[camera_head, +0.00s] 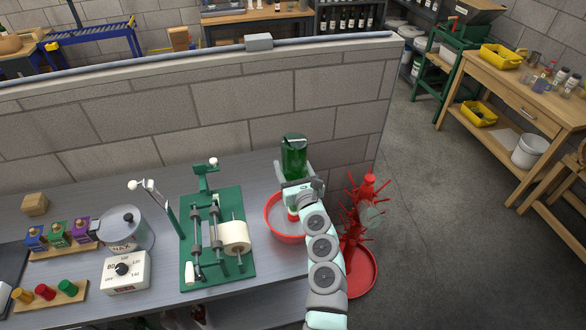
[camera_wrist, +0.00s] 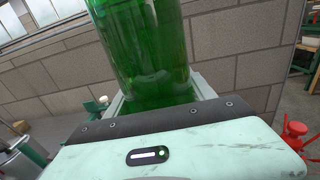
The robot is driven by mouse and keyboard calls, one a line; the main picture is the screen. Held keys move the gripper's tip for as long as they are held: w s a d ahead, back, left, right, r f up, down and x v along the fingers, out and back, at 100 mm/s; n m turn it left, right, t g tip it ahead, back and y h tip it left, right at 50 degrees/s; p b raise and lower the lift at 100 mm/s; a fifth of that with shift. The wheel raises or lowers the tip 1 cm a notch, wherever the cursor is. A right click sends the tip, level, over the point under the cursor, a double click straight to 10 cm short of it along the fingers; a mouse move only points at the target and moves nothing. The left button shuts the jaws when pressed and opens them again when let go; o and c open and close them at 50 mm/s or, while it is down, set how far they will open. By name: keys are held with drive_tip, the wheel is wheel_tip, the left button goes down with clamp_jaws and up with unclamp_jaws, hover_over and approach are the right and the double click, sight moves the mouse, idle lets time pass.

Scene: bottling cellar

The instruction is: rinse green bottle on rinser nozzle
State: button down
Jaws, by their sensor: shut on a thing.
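The green bottle (camera_head: 293,160) is held over the red basin in the head view, with its wide body at the top, so it looks upside down. Its green glass body (camera_wrist: 145,45) fills the upper middle of the wrist view. My gripper (camera_head: 297,185) is shut on the bottle, and its jaw (camera_wrist: 150,125) shows below the glass in the wrist view. The red basin (camera_head: 271,225) of the rinser sits on the bench under the bottle. The bottle's neck and the nozzle are largely hidden by my gripper and arm, so I cannot tell whether they meet.
A red bottle tree (camera_head: 362,215) stands just right of the basin. A green labelling device (camera_head: 215,240) with a paper roll is to the left on the grey bench (camera_head: 160,300). A block wall (camera_head: 220,110) runs close behind. A wax pot (camera_head: 122,228) stands further left.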

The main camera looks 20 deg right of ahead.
sight(291, 143)
drive_tip(key=shift+r+p, duration=2.05)
drive_tip(key=shift+p, duration=0.1)
drive_tip(key=shift+r+p, duration=2)
drive_tip(key=shift+p, duration=0.15)
drive_tip(key=shift+r+p, duration=0.35)
drive_tip(key=shift+p, duration=0.1)
drive_tip(key=shift+f, duration=0.1)
